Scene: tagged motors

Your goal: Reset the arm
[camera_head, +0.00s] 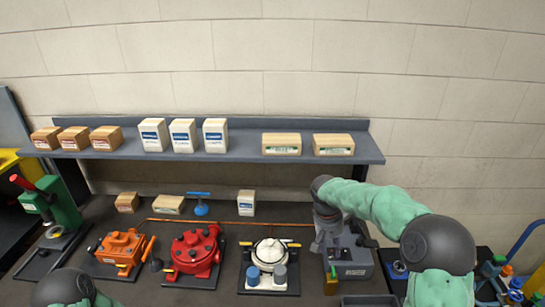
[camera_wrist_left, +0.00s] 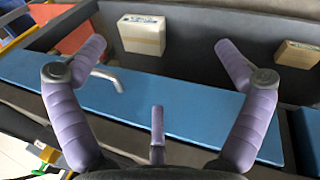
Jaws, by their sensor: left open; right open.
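My right arm has a green sleeve and reaches in from the right. My right gripper (camera_head: 328,240) points down at the bench's right part, over or beside a grey device (camera_head: 352,262); its fingers are dark and small here. Only a rounded piece of my left arm (camera_head: 65,288) shows at the lower left of the head view. In the left wrist view my left gripper (camera_wrist_left: 163,55) has its purple fingers spread wide with nothing between them. An orange motor (camera_head: 120,250), a red motor (camera_head: 194,250) and a white motor (camera_head: 270,253) stand in a row on the bench.
A shelf (camera_head: 230,160) along the wall holds several brown and white boxes. Smaller boxes stand on the bench below it. A green press (camera_head: 55,205) with a red handle stands at the left. A blue surface (camera_wrist_left: 185,110) and a white-labelled box (camera_wrist_left: 141,35) lie beyond my left fingers.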

